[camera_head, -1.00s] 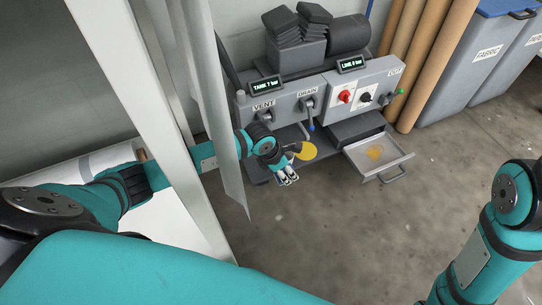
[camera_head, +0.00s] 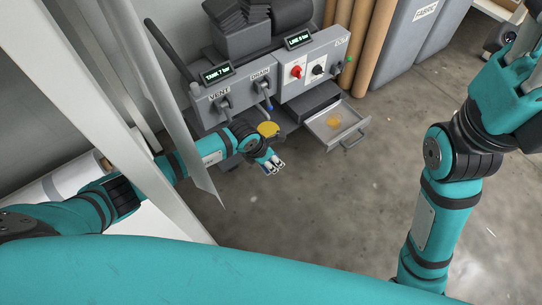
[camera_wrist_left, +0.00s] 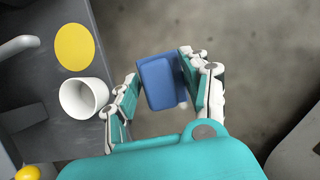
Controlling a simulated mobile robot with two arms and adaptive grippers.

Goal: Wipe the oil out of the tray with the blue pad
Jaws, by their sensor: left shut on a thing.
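The tray (camera_head: 350,116) is a pulled-out grey drawer under the control panel, with an orange-yellow oil patch (camera_head: 333,121) on its floor. My left gripper (camera_head: 273,167) is left of the tray and apart from it. In the left wrist view my left gripper (camera_wrist_left: 160,88) is shut on the blue pad (camera_wrist_left: 158,82), which sits between its fingers over the floor. The pad is not clear in the head view. My right arm rises at the right edge; whether its fingers are open or shut cannot be made out.
A yellow disc (camera_head: 268,129) lies on the dark shelf left of the tray; a white cup (camera_wrist_left: 83,97) is beside it in the left wrist view. The panel has VENT and DRAIN levers (camera_head: 264,102). A pale post stands near my left arm. The floor before the tray is clear.

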